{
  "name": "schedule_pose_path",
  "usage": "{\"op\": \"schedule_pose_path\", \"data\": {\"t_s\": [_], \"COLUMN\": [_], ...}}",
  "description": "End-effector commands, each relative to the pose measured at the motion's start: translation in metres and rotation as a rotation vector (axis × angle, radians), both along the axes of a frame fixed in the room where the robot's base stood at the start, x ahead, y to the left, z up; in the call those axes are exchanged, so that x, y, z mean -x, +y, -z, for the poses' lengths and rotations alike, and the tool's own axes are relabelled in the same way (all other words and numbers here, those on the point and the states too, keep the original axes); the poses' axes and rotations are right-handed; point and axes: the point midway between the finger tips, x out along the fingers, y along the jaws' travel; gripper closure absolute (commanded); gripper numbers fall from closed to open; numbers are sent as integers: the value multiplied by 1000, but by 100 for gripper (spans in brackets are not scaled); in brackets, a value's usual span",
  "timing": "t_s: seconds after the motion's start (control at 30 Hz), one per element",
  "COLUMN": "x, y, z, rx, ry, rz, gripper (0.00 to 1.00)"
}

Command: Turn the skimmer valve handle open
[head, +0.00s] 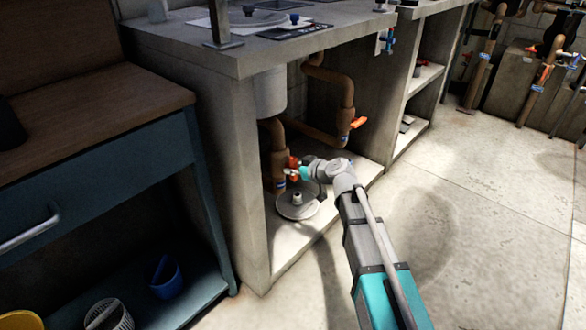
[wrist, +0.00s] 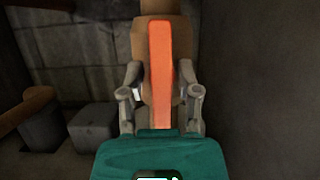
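An orange valve handle (head: 294,162) sits on the left brown pipe inside the open bay under the counter. In the wrist view the orange handle (wrist: 160,62) stands upright in the middle, in front of the brown pipe (wrist: 140,45). My gripper (head: 291,173) is at this handle in the head view and partly covers it. In the wrist view my gripper (wrist: 161,95) is open, one finger on each side of the handle with a visible gap on both sides. Contact is not visible. No label naming the skimmer valve is readable.
A second orange handle (head: 357,122) is on the pipe to the right. A round grey lid with a knob (head: 297,203) lies on the bay floor below my gripper. The bay's left wall (head: 243,180) and the counter top (head: 250,45) bound the space. Open floor lies right.

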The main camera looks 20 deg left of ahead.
Motion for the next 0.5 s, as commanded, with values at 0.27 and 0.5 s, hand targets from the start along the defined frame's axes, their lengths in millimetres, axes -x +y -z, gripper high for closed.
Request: {"op": "schedule_pose_path", "data": {"t_s": [0.27,0.5], "x": [0,1], "y": [0,0], "z": [0,0], "rx": [-2,-2], "ry": [2,2], "rz": [0,-1], "gripper": [31,31]}}
